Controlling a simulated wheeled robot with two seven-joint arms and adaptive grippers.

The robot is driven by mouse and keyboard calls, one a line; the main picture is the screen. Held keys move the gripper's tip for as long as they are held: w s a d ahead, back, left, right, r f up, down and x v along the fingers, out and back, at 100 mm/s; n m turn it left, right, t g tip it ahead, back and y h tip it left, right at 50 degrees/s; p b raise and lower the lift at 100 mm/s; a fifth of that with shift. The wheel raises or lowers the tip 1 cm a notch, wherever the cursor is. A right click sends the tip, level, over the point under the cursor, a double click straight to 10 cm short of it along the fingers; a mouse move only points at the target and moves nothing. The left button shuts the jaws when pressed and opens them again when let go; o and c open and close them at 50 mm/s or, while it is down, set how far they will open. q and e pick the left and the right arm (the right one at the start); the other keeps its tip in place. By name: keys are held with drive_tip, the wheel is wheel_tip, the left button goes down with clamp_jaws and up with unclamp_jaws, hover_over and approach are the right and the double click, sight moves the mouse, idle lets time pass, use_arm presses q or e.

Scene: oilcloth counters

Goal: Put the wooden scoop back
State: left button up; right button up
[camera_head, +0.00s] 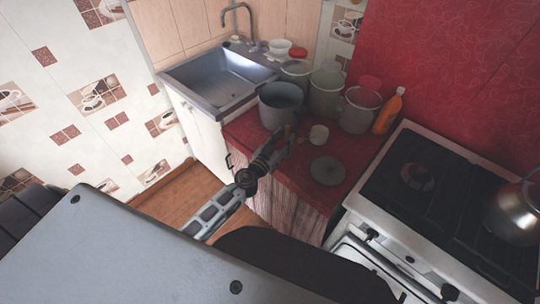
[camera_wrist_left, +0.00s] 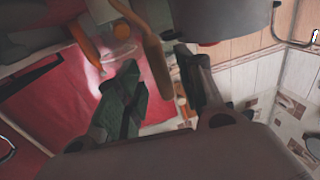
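My left gripper (camera_head: 287,140) is over the red counter, just in front of the grey pot. In the left wrist view its two dark fingers (camera_wrist_left: 158,62) stand apart. The wooden scoop (camera_wrist_left: 152,48) shows there as a long brown piece with its end between the fingers. I see a gap beside it and no clear grip on it. In the head view only a small brown bit (camera_head: 301,142) shows beside the fingertips, and the rest is hard to make out. My right gripper is not in view.
The grey pot (camera_head: 282,107) stands behind the gripper. A pale cup (camera_head: 319,135) and a round grey disc (camera_head: 327,171) are to its right. Jars (camera_head: 326,92) and an orange bottle (camera_head: 389,111) stand at the back. A sink (camera_head: 218,79) is left, a stove (camera_head: 425,185) right.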

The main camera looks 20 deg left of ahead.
use_arm(q)
drive_tip(key=shift+s+a+f+b, duration=0.1)
drive_tip(key=shift+s+a+b, duration=0.05)
drive_tip(key=shift+s, duration=0.45)
drive_tip(key=shift+s+a+b, duration=0.1)
drive_tip(key=shift+s+b, duration=0.05)
drive_tip(key=shift+s, duration=0.4)
drive_tip(key=s+a+b, duration=0.1)
drive_tip(key=s+b, duration=0.1)
drive_tip(key=s, duration=0.4)
drive_tip(key=shift+s, duration=0.25)
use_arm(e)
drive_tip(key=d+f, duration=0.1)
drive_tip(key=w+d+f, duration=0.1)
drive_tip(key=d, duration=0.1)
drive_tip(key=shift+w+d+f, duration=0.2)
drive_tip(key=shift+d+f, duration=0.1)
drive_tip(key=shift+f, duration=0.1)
use_arm(q)
drive_tip(key=shift+a, duration=0.1)
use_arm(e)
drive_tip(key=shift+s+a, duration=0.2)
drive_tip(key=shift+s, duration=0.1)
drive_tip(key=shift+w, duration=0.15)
